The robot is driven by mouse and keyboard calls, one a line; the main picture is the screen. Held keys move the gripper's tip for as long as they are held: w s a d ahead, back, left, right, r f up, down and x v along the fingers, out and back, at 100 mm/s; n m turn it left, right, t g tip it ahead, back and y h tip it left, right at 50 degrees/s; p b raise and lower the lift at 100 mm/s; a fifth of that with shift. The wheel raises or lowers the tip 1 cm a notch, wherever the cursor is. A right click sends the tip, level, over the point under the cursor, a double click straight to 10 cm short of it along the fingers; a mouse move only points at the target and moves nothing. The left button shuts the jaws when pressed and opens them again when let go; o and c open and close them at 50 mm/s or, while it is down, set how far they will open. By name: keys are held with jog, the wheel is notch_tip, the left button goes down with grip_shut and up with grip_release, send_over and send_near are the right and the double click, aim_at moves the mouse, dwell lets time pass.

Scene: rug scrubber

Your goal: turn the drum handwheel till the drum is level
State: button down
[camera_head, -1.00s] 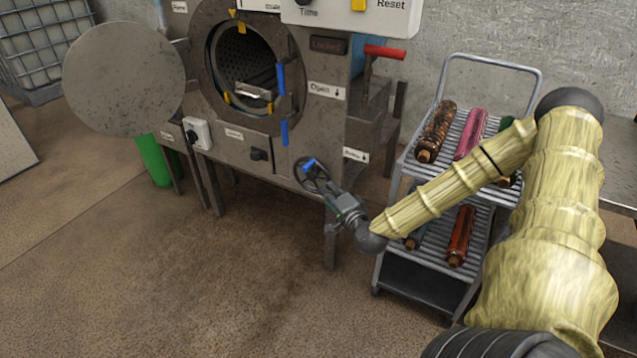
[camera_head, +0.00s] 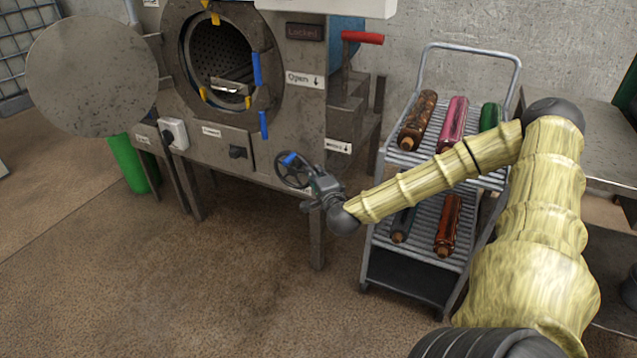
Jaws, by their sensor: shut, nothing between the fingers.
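The drum handwheel (camera_head: 291,171) is a small dark wheel with a blue part on its rim, on the lower right front of the grey machine. My gripper (camera_head: 312,178) is at the right side of the handwheel, its fingers shut with nothing between them. Whether the fingers touch the wheel I cannot tell. The drum (camera_head: 222,60) shows through the round opening, a dark perforated cylinder with a metal piece across its lower part. Yellow marks and blue pieces sit around the opening's ring. The round door (camera_head: 92,75) stands open at the left.
A wire trolley (camera_head: 425,235) with several rolled rugs stands right of the machine, close behind my forearm. A red-handled lever (camera_head: 362,38) sticks out at the machine's right side. A green cylinder (camera_head: 130,163) stands under the door. The floor in front is clear.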

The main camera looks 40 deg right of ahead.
aim_at(295, 155)
jog(key=shift+w+a+f+b, duration=0.15)
jog(key=shift+w+b, duration=0.2)
jog(key=shift+w, duration=1.3)
jog(key=shift+w+f+b, duration=0.1)
jog(key=shift+w+b, duration=0.25)
jog(key=shift+w, duration=1.3)
jog(key=shift+w+r+p, duration=0.1)
jog(key=shift+r+p, duration=0.15)
jog(key=shift+p, duration=0.3)
